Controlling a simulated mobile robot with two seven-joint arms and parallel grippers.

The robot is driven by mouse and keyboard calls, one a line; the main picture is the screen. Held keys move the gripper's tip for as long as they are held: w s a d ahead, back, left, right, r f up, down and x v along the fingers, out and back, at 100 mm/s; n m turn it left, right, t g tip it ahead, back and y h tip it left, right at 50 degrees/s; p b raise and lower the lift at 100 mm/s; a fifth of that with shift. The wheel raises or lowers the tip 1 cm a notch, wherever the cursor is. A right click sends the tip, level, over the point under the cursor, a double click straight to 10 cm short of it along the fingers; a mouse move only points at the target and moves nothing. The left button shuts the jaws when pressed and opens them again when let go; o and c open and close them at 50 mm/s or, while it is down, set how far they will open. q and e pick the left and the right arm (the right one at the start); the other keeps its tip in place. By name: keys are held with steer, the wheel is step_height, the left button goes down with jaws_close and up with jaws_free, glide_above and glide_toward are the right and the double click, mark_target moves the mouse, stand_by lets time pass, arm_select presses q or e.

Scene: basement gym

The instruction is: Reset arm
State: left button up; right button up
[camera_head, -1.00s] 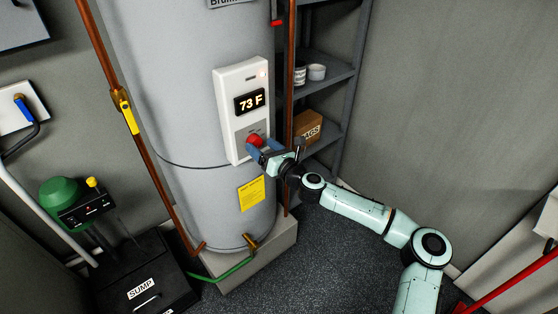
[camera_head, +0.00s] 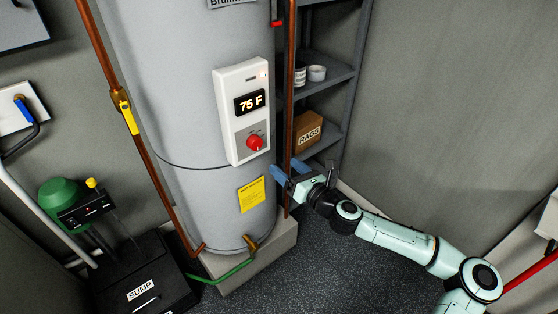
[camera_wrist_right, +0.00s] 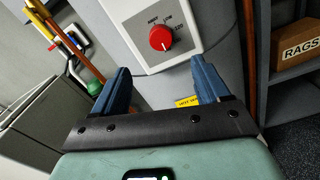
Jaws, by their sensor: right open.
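My right gripper (camera_head: 289,171) is open and empty, with blue fingers apart. It is in front of the water heater (camera_head: 185,110), below and to the right of the red dial (camera_head: 255,142). The dial sits on a white control panel (camera_head: 227,92), under a display reading 75 F. In the right wrist view the gripper's fingers (camera_wrist_right: 157,85) are spread, and the red dial (camera_wrist_right: 161,38) is beyond them, clear of both. My left gripper is not in view.
A grey shelf (camera_head: 335,75) with a RAGS box (camera_head: 307,133) stands behind the right gripper. Copper pipes (camera_head: 103,70) flank the heater. A black sump unit (camera_head: 150,270) is at lower left. The dark floor (camera_head: 330,270) at lower middle is clear.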

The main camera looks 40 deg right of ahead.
steer(key=a+f+n+g+y+p, duration=0.2)
steer(key=a+f+n+g+y, duration=0.35)
steer(key=a+f, duration=0.7)
steer(key=s+a+f+n+g+y+p, duration=0.1)
steer(key=s+a+f+n+g, duration=0.2)
steer(key=s+a+f+n, duration=0.45)
steer(key=s+a+f+n+g+p, duration=0.1)
steer(key=s+a+f+n+g, duration=0.2)
steer(key=a+f+n, duration=0.5)
steer(key=s+a+f+n+g+p, duration=0.2)
steer(key=s+a+f+n+g, duration=0.15)
steer(key=s, duration=0.55)
steer(key=s+d+f+n+g+h+p, duration=0.1)
steer(key=s+d+f+n+g+h, duration=0.1)
steer(key=s+d+n, duration=0.2)
steer(key=s+d+f+n+g+h+p, duration=0.1)
steer(key=s+d+n, duration=0.3)
steer(key=s, duration=0.5)
steer(key=shift+f+n+g+h, duration=0.5)
steer(key=shift+f+n+h, duration=0.15)
steer(key=shift+n+h, duration=0.15)
steer(key=c, duration=0.6)
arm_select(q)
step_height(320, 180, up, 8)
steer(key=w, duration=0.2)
arm_select(e)
steer(key=shift+w+a, duration=0.15)
